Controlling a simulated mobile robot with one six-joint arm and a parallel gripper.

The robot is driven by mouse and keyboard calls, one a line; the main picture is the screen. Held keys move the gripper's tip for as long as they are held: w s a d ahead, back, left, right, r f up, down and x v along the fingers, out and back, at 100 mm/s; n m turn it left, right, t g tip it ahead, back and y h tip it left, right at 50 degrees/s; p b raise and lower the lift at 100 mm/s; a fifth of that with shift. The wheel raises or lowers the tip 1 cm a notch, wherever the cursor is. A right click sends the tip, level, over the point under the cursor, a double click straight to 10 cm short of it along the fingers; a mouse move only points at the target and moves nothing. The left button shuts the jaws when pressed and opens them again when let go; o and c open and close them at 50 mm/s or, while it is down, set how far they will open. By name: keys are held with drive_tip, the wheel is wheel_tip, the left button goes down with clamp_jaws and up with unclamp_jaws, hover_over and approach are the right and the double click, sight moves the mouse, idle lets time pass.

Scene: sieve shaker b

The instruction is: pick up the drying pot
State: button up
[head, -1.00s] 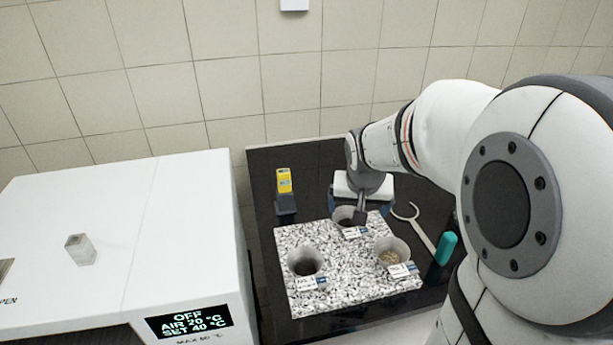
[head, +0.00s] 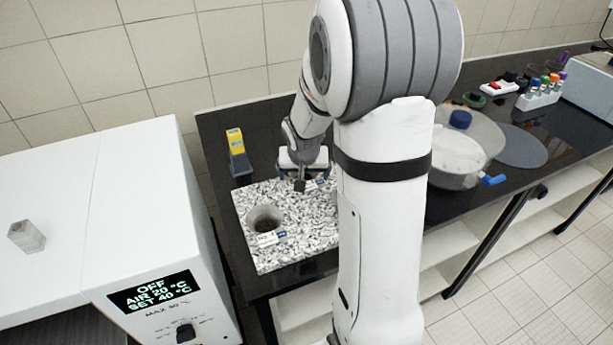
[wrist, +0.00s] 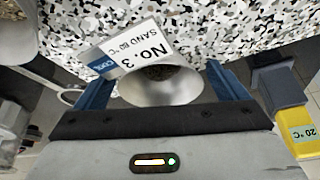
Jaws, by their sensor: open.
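A pale drying pot (wrist: 180,88) with dark contents and a label "No 3 SAND 80°C" sits on a black-and-white speckled slab (head: 300,230). In the wrist view the blue fingers of my open gripper (wrist: 162,82) stand on either side of this pot. I cannot tell if they touch it. In the head view my gripper (head: 302,182) is at the slab's far side and this pot is mostly hidden. Another labelled pot (head: 264,218) with dark contents stands at the slab's near left. A further pot (wrist: 14,38) shows at the wrist view's left edge.
A yellow-and-dark device (head: 237,150) stands left of my gripper; it also shows in the wrist view (wrist: 295,120). A white oven (head: 130,220) is at the left. A clear round vessel (head: 458,150), a grey disc (head: 522,147) and a tube rack (head: 538,98) are at the right.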

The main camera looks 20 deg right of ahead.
drive_tip(key=c, duration=1)
